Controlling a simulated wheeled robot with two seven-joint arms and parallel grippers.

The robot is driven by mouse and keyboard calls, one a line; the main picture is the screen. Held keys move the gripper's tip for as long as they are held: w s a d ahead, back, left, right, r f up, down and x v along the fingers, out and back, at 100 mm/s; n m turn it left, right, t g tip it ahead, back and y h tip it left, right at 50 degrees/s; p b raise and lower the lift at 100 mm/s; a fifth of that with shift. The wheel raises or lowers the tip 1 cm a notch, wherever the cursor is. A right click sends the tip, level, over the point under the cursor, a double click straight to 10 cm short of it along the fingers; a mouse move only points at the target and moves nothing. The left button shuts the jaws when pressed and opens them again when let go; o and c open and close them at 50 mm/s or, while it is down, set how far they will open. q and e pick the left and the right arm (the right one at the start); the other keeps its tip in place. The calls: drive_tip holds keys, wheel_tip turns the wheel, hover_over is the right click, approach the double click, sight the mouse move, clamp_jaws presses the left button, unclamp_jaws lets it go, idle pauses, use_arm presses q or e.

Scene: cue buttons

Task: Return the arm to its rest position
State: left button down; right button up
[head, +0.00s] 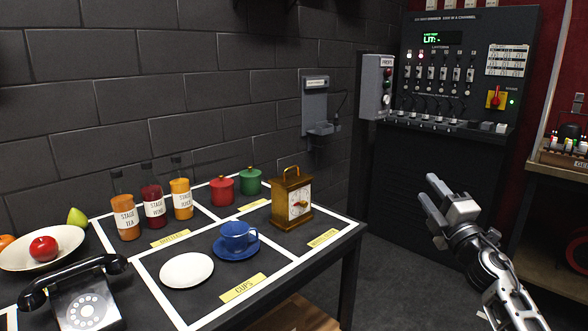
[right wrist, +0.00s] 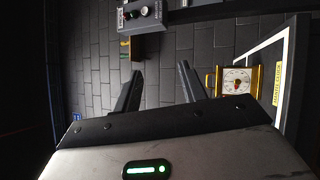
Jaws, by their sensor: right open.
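My right gripper (head: 437,190) is in the head view at the right, in the air over the floor between the prop table and the control cabinet. It is open and empty. In the right wrist view its two fingers (right wrist: 160,90) stand apart with nothing between them. My right arm comes up from the lower right corner of the head view. My left gripper is not in view.
The prop table (head: 340,240) on the left bears a brass clock (head: 292,200), a blue cup (head: 236,236), bottles, red and green pots and a telephone (head: 88,300). A control cabinet (head: 420,190) with a grey button box (head: 378,85) stands behind. A side bench (head: 555,185) is at right.

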drive_tip(key=d+f+m+g+h, duration=0.3)
drive_tip(key=f+m, duration=0.2)
drive_tip(key=m, duration=0.4)
drive_tip(key=d+f+m+g+h, duration=0.25)
drive_tip(key=f+m, duration=0.25)
drive_tip(key=m, duration=0.5)
drive_tip(key=s+a+f+n+g+y, duration=0.1)
drive_tip(key=s+a+f+n+y, duration=0.1)
drive_tip(key=s+a+f, duration=0.75)
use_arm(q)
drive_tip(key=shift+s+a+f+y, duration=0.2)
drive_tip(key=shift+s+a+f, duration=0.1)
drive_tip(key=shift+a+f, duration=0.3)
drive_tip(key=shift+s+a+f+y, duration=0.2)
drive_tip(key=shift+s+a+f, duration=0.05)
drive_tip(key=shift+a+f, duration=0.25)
use_arm(e)
drive_tip(key=s+a+f+g+y, duration=0.1)
drive_tip(key=s+a+f, duration=0.2)
drive_tip(key=s, duration=0.6)
drive_tip(key=s+a+f+g+y, duration=0.1)
drive_tip(key=s+a+f, duration=0.3)
drive_tip(key=s, duration=0.5)
drive_tip(key=s+a+f+m+g+y, duration=0.1)
drive_tip(key=s+a+f+g, duration=0.1)
drive_tip(key=s, duration=0.7)
drive_tip(key=shift+a+f, duration=0.9)
drive_tip(key=shift+a, duration=0.2)
drive_tip(key=shift+s, duration=0.1)
